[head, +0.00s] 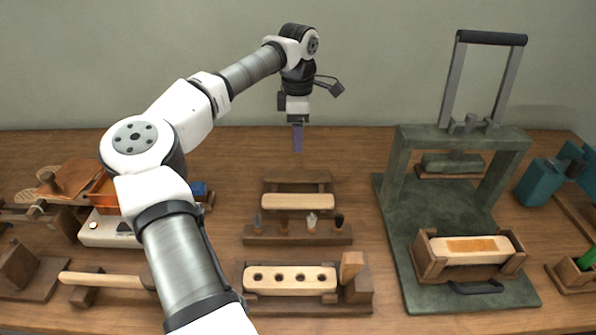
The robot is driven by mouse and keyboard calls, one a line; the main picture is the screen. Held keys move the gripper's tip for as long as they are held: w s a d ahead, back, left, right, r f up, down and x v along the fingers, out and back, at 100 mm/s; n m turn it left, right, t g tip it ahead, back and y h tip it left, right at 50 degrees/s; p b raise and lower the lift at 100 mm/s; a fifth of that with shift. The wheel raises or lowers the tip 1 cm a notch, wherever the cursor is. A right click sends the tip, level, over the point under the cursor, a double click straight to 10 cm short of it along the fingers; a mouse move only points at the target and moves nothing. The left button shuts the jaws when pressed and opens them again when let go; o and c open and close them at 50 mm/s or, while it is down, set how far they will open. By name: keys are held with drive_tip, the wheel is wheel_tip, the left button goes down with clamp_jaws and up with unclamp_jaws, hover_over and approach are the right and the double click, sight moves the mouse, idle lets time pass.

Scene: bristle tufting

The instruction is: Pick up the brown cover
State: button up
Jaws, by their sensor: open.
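My gripper (298,138) hangs fingers down over the back middle of the table, above the wooden racks. It holds nothing that I can see, and its fingers look close together from this side. A flat reddish-brown piece (74,178) lies tilted among wooden parts at the far left; it may be the brown cover, but I cannot tell for sure. My gripper is well to the right of it and apart from it. My own arm crosses the left middle and hides part of the table and of the orange box (104,192) beside that piece.
A green press (438,248) with a tall handle stands at the right. A drilled pale block (290,280) rests in a holder at front centre. A rack (296,236) with several tufts stands behind it. A mallet (106,280) lies front left. The back centre is clear.

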sight(298, 175)
wheel_tip(298, 175, down, 12)
drive_tip(key=shift+s+r+p, duration=0.1)
drive_tip(key=shift+r+p, duration=0.1)
drive_tip(key=shift+p, duration=0.95)
drive_tip(key=c, duration=1.1)
drive_tip(key=shift+o, duration=0.2)
wheel_tip(298, 175, up, 10)
drive_tip(key=b, duration=0.1)
drive_tip(key=shift+b, duration=0.4)
drive_tip(key=shift+s, duration=0.1)
